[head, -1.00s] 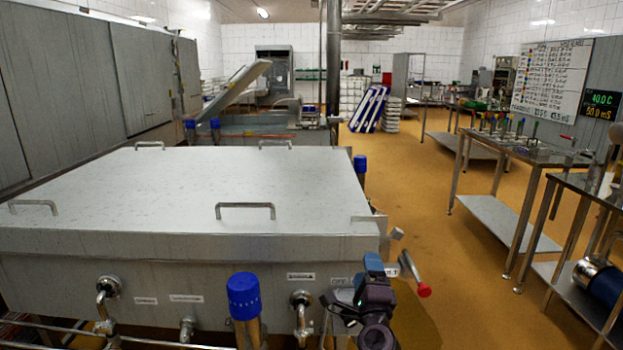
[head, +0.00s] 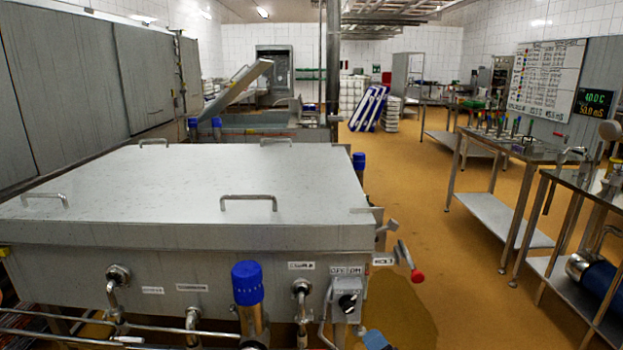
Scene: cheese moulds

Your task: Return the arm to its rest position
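Neither gripper can be made out in the head view. Only a small blue and dark piece, which looks like part of my arm, shows at the bottom edge, right of centre, below the switch box. Its fingers are not visible, and it appears clear of the vat front. The rotary switch (head: 348,302) with its OFF/ON label sits uncovered on the front of the large steel vat (head: 190,236). The vat's flat lid (head: 180,185) is closed.
A blue-capped post (head: 248,284), pipes and taps stand along the vat front. A red-knobbed lever (head: 416,276) sticks out at its right corner. Steel tables (head: 500,150) with tools line the right side. The yellow-brown floor (head: 430,225) between is clear.

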